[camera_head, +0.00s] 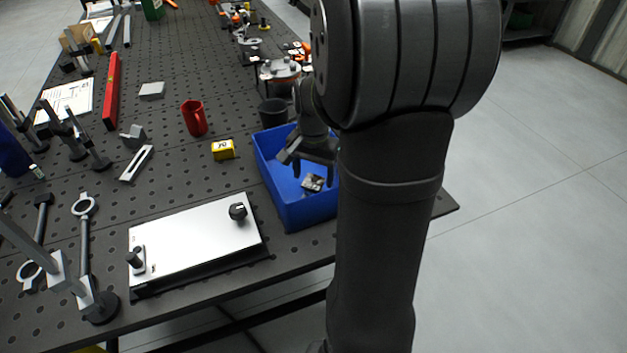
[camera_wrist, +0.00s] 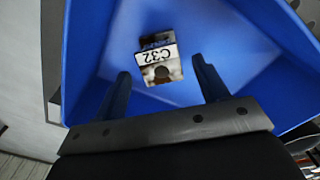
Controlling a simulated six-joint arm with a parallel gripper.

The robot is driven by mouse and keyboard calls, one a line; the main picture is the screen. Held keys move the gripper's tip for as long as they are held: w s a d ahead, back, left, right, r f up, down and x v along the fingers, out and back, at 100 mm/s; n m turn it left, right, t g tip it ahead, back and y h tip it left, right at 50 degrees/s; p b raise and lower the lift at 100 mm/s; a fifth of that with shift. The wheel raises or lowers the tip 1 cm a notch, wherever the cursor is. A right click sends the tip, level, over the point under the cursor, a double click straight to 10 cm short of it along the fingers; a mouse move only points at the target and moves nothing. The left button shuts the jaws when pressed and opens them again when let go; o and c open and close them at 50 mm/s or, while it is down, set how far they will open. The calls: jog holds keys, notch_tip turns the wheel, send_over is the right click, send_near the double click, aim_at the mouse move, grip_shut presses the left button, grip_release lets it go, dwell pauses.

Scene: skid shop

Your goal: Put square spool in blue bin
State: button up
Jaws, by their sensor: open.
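The blue bin (camera_head: 294,208) stands near the right edge of the table, and its blue walls fill much of the wrist view (camera_wrist: 240,60). A small square block with a white label reading C32, seemingly the square spool (camera_head: 313,183), is inside the bin and also shows in the wrist view (camera_wrist: 160,68). My gripper (camera_head: 311,166) is over the bin with its fingers pointing down into it. In the wrist view the fingers (camera_wrist: 160,74) are spread apart, and the spool shows beyond and between their tips. I cannot tell whether it lies flat on the bin floor.
A dark cup (camera_head: 272,112) stands behind the bin. A yellow block marked 70 (camera_head: 223,149) and a red mug (camera_head: 194,118) are to its left. A silver plate with black knobs (camera_head: 190,238) lies in front left. My arm hides the bin's right side.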

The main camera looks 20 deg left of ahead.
aim_at(313, 182)
notch_tip(313, 182, up, 9)
dwell(0.3)
jog(key=shift+f, duration=4.25)
